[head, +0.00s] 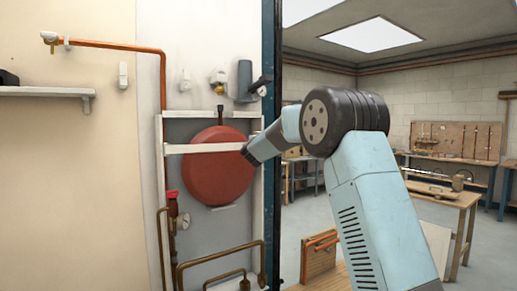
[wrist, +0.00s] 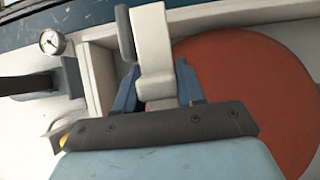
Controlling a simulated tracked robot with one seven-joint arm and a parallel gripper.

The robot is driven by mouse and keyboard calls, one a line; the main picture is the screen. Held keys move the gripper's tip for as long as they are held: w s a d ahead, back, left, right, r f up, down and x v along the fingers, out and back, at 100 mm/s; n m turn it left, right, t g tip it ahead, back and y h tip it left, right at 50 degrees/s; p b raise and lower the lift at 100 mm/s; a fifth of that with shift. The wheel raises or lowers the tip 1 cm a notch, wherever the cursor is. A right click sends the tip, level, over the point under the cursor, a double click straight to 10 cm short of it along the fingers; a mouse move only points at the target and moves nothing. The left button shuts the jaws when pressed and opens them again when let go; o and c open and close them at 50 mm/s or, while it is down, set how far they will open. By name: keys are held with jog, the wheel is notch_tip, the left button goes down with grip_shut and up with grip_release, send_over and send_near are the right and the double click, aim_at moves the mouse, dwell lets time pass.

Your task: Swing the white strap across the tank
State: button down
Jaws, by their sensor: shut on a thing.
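The white strap (head: 205,148) runs nearly level across the upper half of the round red tank (head: 215,180) in the head view. Its right end meets my gripper (head: 247,153) at the tank's right edge. In the wrist view, the strap (wrist: 155,55) passes between the two blue fingers of my gripper (wrist: 157,88), which is shut on it. The red tank (wrist: 235,75) fills the right of that view behind the strap. Whether the strap touches the tank's face is unclear.
The tank sits in a shallow frame whose right side panel (head: 257,205) is close to my gripper. A red-handled valve (head: 173,205) and copper pipes (head: 220,255) lie left and below. A gauge (wrist: 52,42) and dark cylinder (head: 244,80) are nearby. A blue post (head: 271,130) stands right.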

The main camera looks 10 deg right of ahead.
jog(key=shift+w+a+f+y, duration=0.2)
jog(key=shift+a+f+y, duration=0.2)
jog(key=shift+a, duration=0.3)
jog(key=shift+n, duration=0.3)
jog(key=c, duration=1)
grip_release()
jog(key=shift+o, duration=1.2)
jog(key=shift+d+r, duration=0.2)
jog(key=shift+d, duration=0.05)
jog(key=s+a, duration=0.1)
jog(key=s, duration=1.2)
jog(key=shift+s, duration=0.35)
